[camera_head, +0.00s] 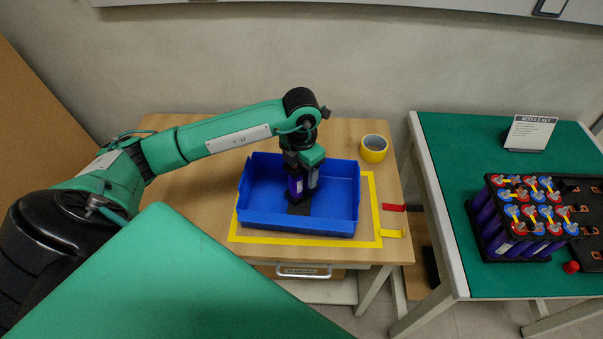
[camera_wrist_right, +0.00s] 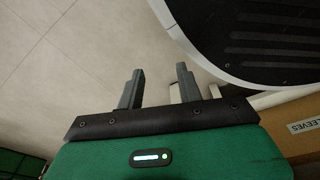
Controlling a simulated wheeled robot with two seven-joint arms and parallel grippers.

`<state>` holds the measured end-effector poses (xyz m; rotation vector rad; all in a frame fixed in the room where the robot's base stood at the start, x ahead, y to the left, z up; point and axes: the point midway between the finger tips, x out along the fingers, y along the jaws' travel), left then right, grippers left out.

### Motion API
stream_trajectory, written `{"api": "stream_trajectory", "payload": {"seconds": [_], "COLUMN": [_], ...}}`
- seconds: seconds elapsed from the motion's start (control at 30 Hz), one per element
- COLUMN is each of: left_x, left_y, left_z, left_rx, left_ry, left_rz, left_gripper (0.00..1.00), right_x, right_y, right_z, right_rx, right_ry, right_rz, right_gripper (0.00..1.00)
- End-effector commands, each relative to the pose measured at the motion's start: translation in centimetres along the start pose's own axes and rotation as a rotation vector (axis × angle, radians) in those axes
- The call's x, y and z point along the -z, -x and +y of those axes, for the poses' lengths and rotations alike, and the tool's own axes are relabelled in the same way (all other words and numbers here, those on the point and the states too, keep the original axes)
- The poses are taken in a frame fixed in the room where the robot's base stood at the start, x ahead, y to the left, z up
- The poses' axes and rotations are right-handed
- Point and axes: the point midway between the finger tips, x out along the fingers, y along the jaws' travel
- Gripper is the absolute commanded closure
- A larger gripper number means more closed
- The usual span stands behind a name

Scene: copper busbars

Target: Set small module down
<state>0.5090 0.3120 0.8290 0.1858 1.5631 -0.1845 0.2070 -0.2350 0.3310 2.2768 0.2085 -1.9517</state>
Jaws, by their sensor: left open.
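The small module (camera_head: 295,188), purple with a pale label, stands upright inside the blue bin (camera_head: 258,215) on the wooden table. My left gripper (camera_head: 304,178) reaches down into the bin from above, with its jaws open at the module. One grey finger shows to the right of the module; the other finger is hard to make out, and I cannot tell whether either touches it. My right gripper (camera_wrist_right: 160,90) shows in the right wrist view with its two fingers apart and nothing between them, over the floor.
Yellow tape (camera_head: 374,215) frames the bin. The green-topped table (camera_head: 450,150) holds a block of purple cells (camera_head: 520,215) and a "MODULE KEY" sign (camera_head: 530,132).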

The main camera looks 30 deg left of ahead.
Motion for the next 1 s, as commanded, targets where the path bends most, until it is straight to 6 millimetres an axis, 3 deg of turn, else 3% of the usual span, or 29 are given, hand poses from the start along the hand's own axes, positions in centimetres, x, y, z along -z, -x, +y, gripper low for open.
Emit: {"api": "stream_trajectory", "payload": {"seconds": [0.07,0.2,0.43,0.63,1.0], "left_x": [-0.1,-0.1,-0.1,0.0,0.0], "left_y": [1.8,5.0,9.1,10.4,10.5], "left_z": [0.1,0.0,0.0,0.0,0.0], "left_rx": [-0.002,-0.001,0.000,0.000,0.001], "left_ry": [-0.001,-0.001,0.000,0.001,0.000], "left_rz": [-0.006,-0.005,-0.004,-0.001,0.000], "left_gripper": [0.38,0.38,0.38,0.38,0.38], "right_x": [-0.1,1.4,3.2,3.0,2.4], "right_y": [0.0,0.8,1.7,1.9,1.9], "right_z": [0.0,0.0,0.1,0.0,-0.2], "right_rx": [0.000,0.000,0.000,0.001,0.003], "right_ry": [0.000,0.000,-0.003,-0.004,-0.004], "right_rz": [-0.009,0.007,0.022,0.018,0.011], "right_gripper": [0.64,0.64,0.64,0.64,0.64]}}
